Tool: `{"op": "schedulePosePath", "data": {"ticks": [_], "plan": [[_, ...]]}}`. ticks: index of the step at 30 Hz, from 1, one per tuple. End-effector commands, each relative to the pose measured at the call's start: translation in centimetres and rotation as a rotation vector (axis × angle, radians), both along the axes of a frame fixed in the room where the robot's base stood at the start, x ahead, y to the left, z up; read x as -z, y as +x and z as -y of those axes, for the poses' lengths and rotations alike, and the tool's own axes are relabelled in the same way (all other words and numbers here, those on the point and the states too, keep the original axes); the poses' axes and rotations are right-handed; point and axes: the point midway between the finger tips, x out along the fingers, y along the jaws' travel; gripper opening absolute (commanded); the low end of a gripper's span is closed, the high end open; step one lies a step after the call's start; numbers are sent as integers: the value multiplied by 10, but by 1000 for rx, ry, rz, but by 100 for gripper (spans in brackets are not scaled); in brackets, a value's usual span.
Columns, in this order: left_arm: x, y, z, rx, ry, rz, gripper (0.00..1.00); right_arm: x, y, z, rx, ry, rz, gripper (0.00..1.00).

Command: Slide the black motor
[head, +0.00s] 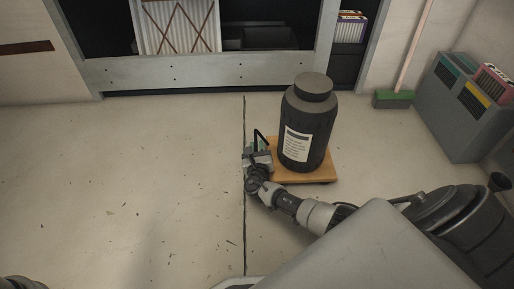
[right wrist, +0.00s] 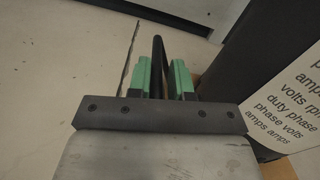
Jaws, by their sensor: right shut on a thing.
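The black motor (head: 308,125) is a dark upright cylinder with a narrower cap and a white printed label. It stands on a flat wooden board (head: 310,176) on the floor. The motor's dark side (right wrist: 250,70) and its label also show at the right of the right wrist view. My right gripper (head: 257,148) is at the left of the motor, near the board's left edge. Its green fingers (right wrist: 160,80) are shut on a thin black bar (right wrist: 158,58), which looks like a handle. What the bar joins to is hidden.
A grey rack frame (head: 200,70) stands along the back. A broom with a green head (head: 393,98) leans at the right beside grey bins (head: 455,105). A dark floor seam (head: 244,210) runs beside my right gripper. The floor at left is clear apart from small debris.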

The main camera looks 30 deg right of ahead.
Motion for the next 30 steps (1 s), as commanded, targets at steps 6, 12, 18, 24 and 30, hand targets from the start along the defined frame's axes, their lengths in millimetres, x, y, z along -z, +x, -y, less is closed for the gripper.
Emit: {"op": "schedulePosePath", "data": {"ticks": [6, 12, 18, 24, 30], "plan": [[-6, 0, 0, 0, 0, -1, 38, 0, -9, 12, 2, 2, -2, 0], [-13, 0, 0, -1, 0, -1, 38, 1, -27, 42, 4, 2, -3, 0], [-12, 0, 0, -1, 0, -1, 38, 2, -29, 44, 4, 5, -1, 0], [-12, 0, 0, -1, 0, -2, 38, 2, -29, 44, 5, 5, -2, 35], [-12, 1, 0, -1, 0, -2, 38, 1, -28, 43, 2, 3, 0, 38]]}}
